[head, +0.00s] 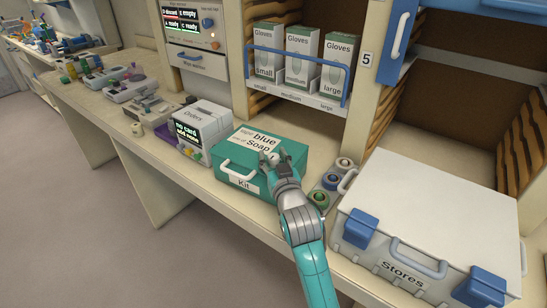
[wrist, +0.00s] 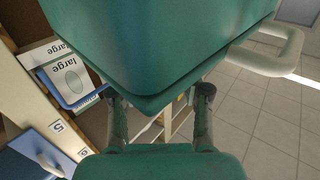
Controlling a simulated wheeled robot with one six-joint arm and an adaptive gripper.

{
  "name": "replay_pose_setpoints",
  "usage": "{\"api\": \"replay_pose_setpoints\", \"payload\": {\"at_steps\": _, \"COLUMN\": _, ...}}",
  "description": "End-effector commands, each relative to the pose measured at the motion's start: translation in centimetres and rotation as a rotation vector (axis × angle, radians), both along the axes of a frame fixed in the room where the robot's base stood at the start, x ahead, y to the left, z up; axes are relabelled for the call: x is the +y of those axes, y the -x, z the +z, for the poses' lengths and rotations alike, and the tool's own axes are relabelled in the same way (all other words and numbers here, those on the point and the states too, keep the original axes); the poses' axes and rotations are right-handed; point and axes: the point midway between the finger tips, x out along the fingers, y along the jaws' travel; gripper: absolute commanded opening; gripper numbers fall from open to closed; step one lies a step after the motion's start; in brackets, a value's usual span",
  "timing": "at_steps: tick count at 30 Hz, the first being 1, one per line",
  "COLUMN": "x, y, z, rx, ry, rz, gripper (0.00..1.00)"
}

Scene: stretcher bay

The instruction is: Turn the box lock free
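The teal Kit box (head: 245,184) stands closed on the counter, with a white handle on its front and a paper card reading "blue Soap" on its lid. In the wrist view the teal box (wrist: 150,45) fills the top, with its white handle (wrist: 268,58) at right. My gripper (head: 279,158) is at the box's right end, over the lid edge. In the wrist view my gripper (wrist: 160,94) has its two fingers wide apart, the box edge beyond and between them. I cannot make out a lock; my gripper covers part of that end. Contact is unclear.
A white Stores box (head: 435,205) with blue latches stands at right. Small round containers (head: 330,180) sit between the boxes. A card device (head: 203,128) stands left of the Kit box. Glove boxes (head: 300,55) fill a shelf behind. Open floor lies in front of the counter.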

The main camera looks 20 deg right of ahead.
Motion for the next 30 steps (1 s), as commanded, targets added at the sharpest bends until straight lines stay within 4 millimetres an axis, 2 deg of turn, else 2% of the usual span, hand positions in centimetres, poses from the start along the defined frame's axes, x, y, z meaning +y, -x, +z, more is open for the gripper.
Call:
{"api": "replay_pose_setpoints", "payload": {"at_steps": 1, "x": 0.0, "y": 0.01, "z": 0.0, "rx": 0.0, "ry": 0.0, "rz": 0.0, "gripper": 0.27}}
{"api": "replay_pose_setpoints", "payload": {"at_steps": 4, "x": 0.01, "y": 0.01, "z": 0.0, "rx": 0.0, "ry": 0.0, "rz": 0.0, "gripper": 0.02}}
{"api": "replay_pose_setpoints", "payload": {"at_steps": 5, "x": 0.01, "y": 0.01, "z": 0.0, "rx": 0.0, "ry": 0.0, "rz": 0.0, "gripper": 0.0}}
{"api": "replay_pose_setpoints", "payload": {"at_steps": 30, "x": 0.01, "y": 0.0, "z": -0.07, "rx": 0.001, "ry": 0.0, "rz": 0.133, "gripper": 0.0}}
